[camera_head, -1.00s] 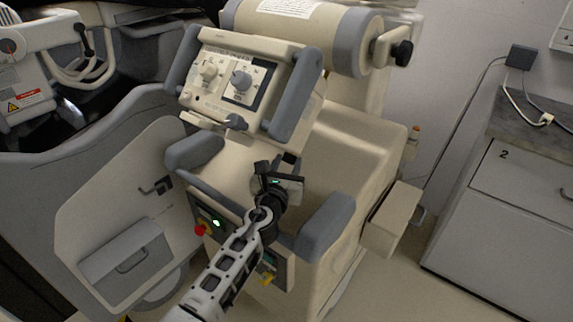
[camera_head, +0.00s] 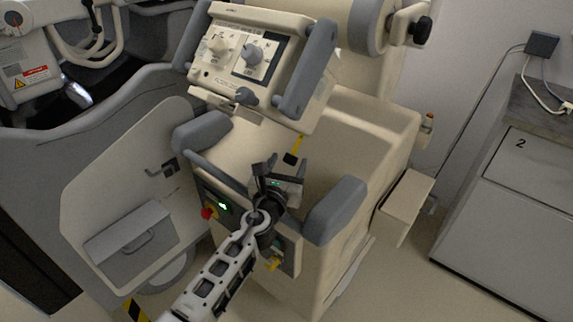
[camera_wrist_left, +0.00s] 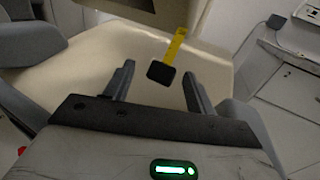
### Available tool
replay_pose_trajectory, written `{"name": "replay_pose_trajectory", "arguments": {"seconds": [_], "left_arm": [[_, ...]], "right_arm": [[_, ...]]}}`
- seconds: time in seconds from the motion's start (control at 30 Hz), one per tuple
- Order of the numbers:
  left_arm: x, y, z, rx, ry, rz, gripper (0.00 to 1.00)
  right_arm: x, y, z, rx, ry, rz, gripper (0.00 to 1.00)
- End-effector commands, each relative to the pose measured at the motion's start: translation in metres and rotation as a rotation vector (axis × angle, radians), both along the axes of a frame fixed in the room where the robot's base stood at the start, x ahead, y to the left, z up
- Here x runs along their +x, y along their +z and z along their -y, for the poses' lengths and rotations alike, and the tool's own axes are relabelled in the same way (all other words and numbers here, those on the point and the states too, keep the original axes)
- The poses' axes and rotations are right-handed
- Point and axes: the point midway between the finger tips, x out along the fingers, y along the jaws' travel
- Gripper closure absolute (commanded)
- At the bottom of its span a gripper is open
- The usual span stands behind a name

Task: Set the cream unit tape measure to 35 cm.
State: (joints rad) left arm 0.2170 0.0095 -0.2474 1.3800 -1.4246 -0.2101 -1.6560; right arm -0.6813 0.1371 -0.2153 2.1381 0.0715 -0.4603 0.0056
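The cream unit (camera_head: 360,120) stands in the middle, with a tilted control panel (camera_head: 243,60) on top. A short yellow tape (camera_head: 298,145) with a black end tab (camera_head: 290,159) comes out below the panel's lower right edge. My left gripper (camera_head: 278,174) is just below the tab in the head view. In the left wrist view, its fingers (camera_wrist_left: 158,70) are spread apart. The yellow tape (camera_wrist_left: 175,45) and the black tab (camera_wrist_left: 160,73) appear between and beyond the fingertips. No contact with the tab is clear. Marks on the tape are too small to read. My right gripper is not in view.
Grey padded armrests (camera_head: 335,209) and (camera_head: 202,131) flank my left gripper. A red knob (camera_head: 208,213) and a yellow part (camera_head: 273,264) are on the unit's front. A cabinet (camera_head: 510,210) stands at the right, with floor between it and the unit.

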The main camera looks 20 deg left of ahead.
Motion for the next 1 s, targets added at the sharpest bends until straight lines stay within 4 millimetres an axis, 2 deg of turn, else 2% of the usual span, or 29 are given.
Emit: {"name": "replay_pose_trajectory", "arguments": {"seconds": [0.17, 0.27, 0.37, 0.5, 0.8, 1.0], "left_arm": [[-0.002, 0.0, 0.0, 0.001, -0.002, -0.001, 0.44], [-0.01, 0.0, 0.0, 0.001, -0.002, -0.001, 0.44], [-0.027, 0.0, 0.0, 0.002, -0.003, -0.003, 0.44], [-0.06, 0.0, -0.002, 0.001, -0.003, -0.003, 0.44], [-0.129, -0.002, -0.004, 0.001, -0.002, -0.002, 0.44], [-0.154, -0.001, -0.005, 0.001, -0.001, -0.001, 0.44]], "right_arm": [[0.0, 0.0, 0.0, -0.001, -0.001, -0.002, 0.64], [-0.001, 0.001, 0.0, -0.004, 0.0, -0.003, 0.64], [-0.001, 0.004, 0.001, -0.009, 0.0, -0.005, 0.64], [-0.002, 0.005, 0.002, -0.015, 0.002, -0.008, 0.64], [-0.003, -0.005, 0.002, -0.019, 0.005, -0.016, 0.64], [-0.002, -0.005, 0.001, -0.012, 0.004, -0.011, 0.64]]}}
